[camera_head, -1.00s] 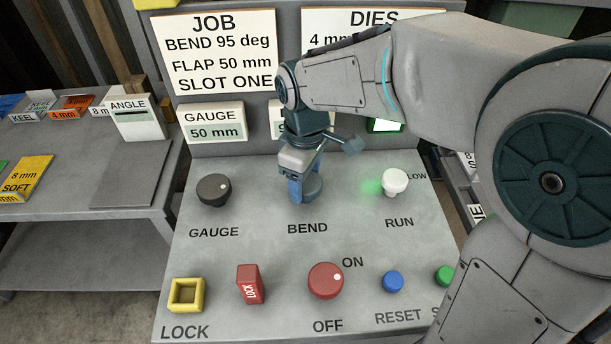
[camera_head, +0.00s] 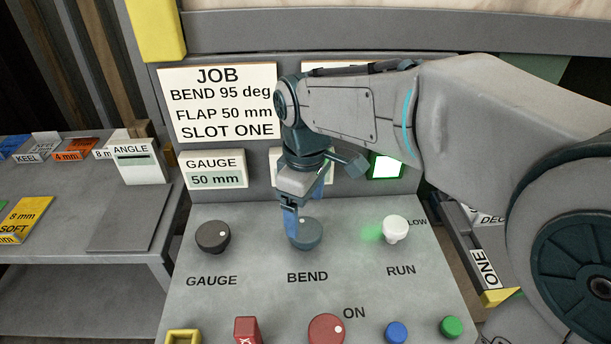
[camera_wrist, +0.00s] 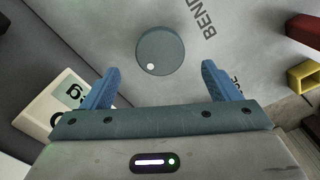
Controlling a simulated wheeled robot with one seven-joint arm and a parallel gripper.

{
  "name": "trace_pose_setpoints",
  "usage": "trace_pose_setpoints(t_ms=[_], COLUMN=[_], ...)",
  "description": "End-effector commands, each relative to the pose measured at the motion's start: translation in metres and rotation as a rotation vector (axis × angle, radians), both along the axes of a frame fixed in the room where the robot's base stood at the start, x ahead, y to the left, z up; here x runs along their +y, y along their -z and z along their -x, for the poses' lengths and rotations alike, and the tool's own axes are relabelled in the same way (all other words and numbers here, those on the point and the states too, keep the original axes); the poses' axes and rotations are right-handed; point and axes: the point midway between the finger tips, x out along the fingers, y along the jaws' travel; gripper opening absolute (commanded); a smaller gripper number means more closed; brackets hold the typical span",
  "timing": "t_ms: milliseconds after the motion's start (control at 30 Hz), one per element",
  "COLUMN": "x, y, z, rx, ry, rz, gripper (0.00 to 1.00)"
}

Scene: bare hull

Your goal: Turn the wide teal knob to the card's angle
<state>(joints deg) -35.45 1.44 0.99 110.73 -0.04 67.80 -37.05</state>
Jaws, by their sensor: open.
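The wide teal knob (camera_head: 306,234) sits above the BEND label on the sloped panel, partly hidden by my gripper (camera_head: 292,222) in the head view. In the wrist view the round knob (camera_wrist: 161,50) shows whole, with a white dot near its lower left edge. My gripper (camera_wrist: 158,85) is open, its two blue fingers apart, with the knob beyond the gap between the tips and nothing held. The job card (camera_head: 218,103) reads BEND 95 deg, FLAP 50 mm, SLOT ONE. The readout above the BEND knob is mostly hidden behind my wrist.
A dark GAUGE knob (camera_head: 213,237) stands to the left and a white RUN knob (camera_head: 395,229) to the right. A red knob (camera_head: 327,329), a blue button (camera_head: 396,332) and a green button (camera_head: 451,326) line the front. A side table (camera_head: 60,250) is at the left.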

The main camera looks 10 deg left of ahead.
Motion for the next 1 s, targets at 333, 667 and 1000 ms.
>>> trace_pose_setpoints(t_ms=[333, 667, 1000], x=[0.000, 0.000, -0.002], y=[-0.070, -0.084, -0.083], z=[-0.001, 0.000, 0.000], rx=[-0.003, 0.000, -0.002], ry=[0.000, -0.001, 0.008], rz=[-0.002, 0.000, 0.000], gripper=[0.83, 0.83, 0.83])
